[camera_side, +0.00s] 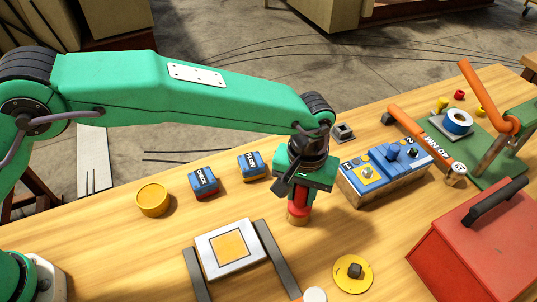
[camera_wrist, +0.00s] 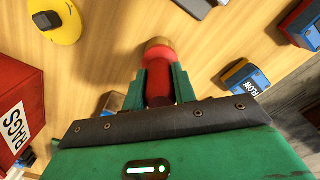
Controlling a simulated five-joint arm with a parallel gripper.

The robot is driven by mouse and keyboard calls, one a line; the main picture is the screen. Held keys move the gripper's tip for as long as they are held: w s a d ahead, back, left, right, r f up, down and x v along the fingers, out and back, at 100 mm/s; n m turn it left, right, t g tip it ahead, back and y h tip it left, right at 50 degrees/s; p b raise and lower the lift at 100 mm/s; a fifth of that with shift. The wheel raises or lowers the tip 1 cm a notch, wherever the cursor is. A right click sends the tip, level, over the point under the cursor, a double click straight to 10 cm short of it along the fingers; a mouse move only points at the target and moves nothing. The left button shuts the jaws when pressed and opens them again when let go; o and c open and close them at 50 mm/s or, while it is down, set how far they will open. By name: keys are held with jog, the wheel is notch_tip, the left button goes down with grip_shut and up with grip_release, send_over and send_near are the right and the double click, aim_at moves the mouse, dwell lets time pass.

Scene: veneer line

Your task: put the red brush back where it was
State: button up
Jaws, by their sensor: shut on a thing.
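The red brush (camera_side: 298,209) is a short red cylinder with a tan end, held upright with the tan end down. My gripper (camera_side: 298,195) points down and is shut around its upper part. The tan end is at or just above the wooden table; I cannot tell whether it touches. In the wrist view the red brush (camera_wrist: 159,65) sits between the two green fingers of my gripper (camera_wrist: 160,85), its tan end outward. The fingers hide its upper part. No marked place for the brush is evident.
The FLOW block (camera_side: 251,166), CHECK block (camera_side: 203,181) and yellow round (camera_side: 152,200) stand left. The blue-yellow box (camera_side: 349,189) is close right, with an orange wrench (camera_side: 406,122) behind. A white plate (camera_side: 211,253), yellow disc (camera_side: 353,286) and red box (camera_side: 465,251) are in front.

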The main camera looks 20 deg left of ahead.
jog(key=shift+f, duration=0.15)
jog(key=o, duration=1.1)
jog(key=shift+c, duration=0.2)
notch_tip(320, 180, up, 12)
jog(key=shift+r, duration=0.15)
